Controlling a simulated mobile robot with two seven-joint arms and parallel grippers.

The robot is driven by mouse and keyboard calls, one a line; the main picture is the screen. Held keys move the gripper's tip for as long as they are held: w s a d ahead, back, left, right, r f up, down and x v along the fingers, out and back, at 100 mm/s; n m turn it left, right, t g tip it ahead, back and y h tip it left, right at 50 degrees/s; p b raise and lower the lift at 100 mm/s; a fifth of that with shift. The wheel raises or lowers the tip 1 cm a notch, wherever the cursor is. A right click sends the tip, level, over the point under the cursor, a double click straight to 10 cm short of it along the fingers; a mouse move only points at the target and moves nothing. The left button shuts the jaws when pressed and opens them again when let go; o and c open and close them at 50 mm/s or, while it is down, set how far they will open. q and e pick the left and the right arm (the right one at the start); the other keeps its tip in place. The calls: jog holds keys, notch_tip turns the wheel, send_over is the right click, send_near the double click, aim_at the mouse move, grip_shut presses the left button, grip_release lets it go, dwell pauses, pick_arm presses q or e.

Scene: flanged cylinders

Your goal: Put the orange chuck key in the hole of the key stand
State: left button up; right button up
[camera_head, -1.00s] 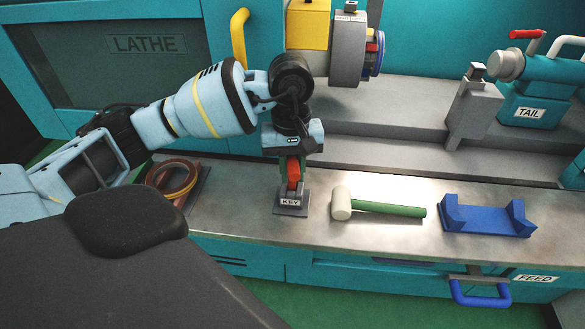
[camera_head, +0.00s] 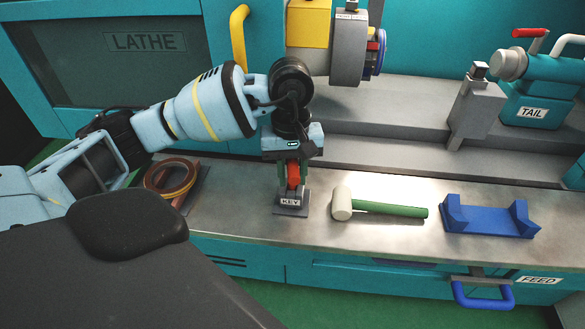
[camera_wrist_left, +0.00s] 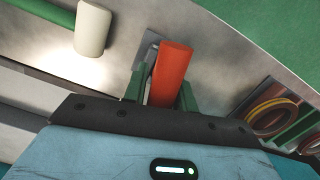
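The orange chuck key (camera_head: 293,175) stands upright at the key stand, a grey block labelled KEY (camera_head: 291,202) near the bench's front edge. Its lower end is down at the top of the stand; the hole itself is hidden. My left gripper (camera_head: 293,174) points down over the key, with a green finger on each side of the orange part. The fingers look slightly apart from it. In the left wrist view the orange chuck key (camera_wrist_left: 171,72) shows between the fingers, with part of the grey stand (camera_wrist_left: 147,50) behind. My right gripper is not in view.
A mallet with a white head and green handle (camera_head: 388,209) lies right of the stand. A blue cradle (camera_head: 489,219) is further right. Brown rings (camera_head: 171,180) lie at the left. The lathe's grey bed (camera_head: 400,115) rises behind.

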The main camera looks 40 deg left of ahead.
pick_arm(q)
jog(key=o, duration=0.3)
jog(key=shift+o, duration=0.2)
jog(key=shift+w+a+r, duration=0.15)
jog(key=shift+r, duration=1.8)
jog(key=shift+w+a+r, duration=0.1)
jog(key=shift+r, duration=1.85)
